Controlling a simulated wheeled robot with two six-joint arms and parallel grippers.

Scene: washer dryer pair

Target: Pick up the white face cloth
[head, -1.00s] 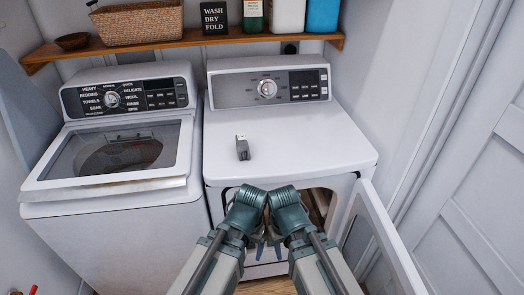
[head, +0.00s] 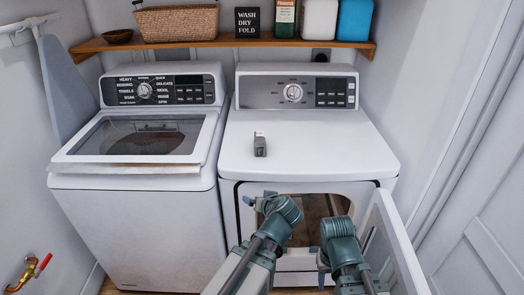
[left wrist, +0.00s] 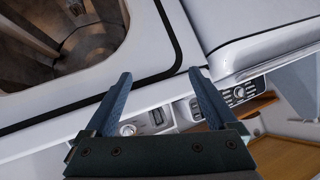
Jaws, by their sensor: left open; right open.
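I cannot make out a white face cloth in either view. The dryer (head: 305,150) stands on the right with its front door (head: 390,235) swung open to the right. Its dark opening (head: 325,205) is partly hidden by my arms. My left gripper (head: 257,203) is at the left edge of that opening. In the left wrist view, my left gripper (left wrist: 160,76) has its two blue fingers apart with nothing between them, and a drum interior (left wrist: 75,40) shows at upper left. My right gripper (head: 322,262) is low in front of the opening, its fingers mostly hidden.
A top-loading washer (head: 135,215) with a closed lid stands to the left. A small grey object (head: 260,145) lies on the dryer top, which is otherwise clear. A wooden shelf (head: 225,44) above holds a basket (head: 178,24), a sign and bottles. A ribbed door is at the far right.

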